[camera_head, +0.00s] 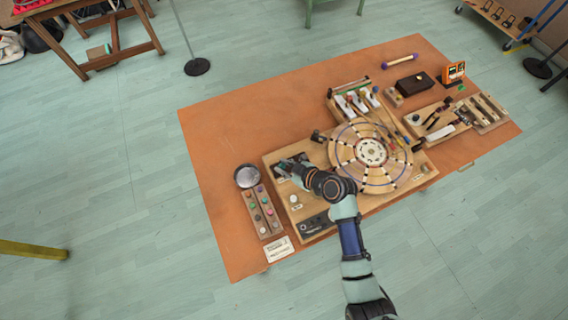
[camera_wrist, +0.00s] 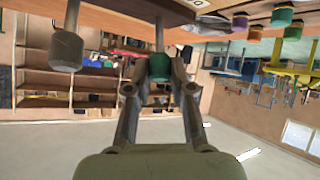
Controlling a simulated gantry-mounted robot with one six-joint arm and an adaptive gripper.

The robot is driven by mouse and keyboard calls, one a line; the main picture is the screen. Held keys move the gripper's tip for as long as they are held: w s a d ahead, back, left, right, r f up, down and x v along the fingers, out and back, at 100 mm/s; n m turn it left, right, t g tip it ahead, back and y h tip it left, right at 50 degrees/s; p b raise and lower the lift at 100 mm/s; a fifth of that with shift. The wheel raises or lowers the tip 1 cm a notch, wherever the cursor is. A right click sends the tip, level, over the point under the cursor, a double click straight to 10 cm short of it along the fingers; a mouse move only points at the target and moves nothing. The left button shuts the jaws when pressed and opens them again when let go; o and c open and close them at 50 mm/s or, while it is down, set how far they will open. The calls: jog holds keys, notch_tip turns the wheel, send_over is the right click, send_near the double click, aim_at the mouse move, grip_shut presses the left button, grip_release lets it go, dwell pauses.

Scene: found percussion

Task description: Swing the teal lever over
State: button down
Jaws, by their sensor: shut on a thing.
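The teal lever's knob (camera_wrist: 160,68) shows in the wrist view as a dark teal cylinder between my fingertips. My gripper (camera_wrist: 161,78) is shut on it, with one finger on each side. The lever's shaft and pivot are mostly hidden. In the head view my gripper (camera_head: 284,167) is low over the left part of the wooden board (camera_head: 271,174), at a dark fitting there. The lever itself cannot be made out in that view, and my gripper and wrist cover part of the fitting.
A grey knob on a rod (camera_wrist: 66,50) stands apart, left of my gripper in the wrist view. A large round dial (camera_head: 398,168) lies right of my arm. A rack of coloured knobs (camera_head: 254,219) and a round metal dish (camera_head: 247,176) are to the left. The orange tabletop (camera_head: 225,125) is clear at the upper left.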

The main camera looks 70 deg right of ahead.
dwell(0.3)
jog(key=c, duration=1)
grip_release()
jog(key=v, duration=1.2)
jog(key=shift+a, duration=0.1)
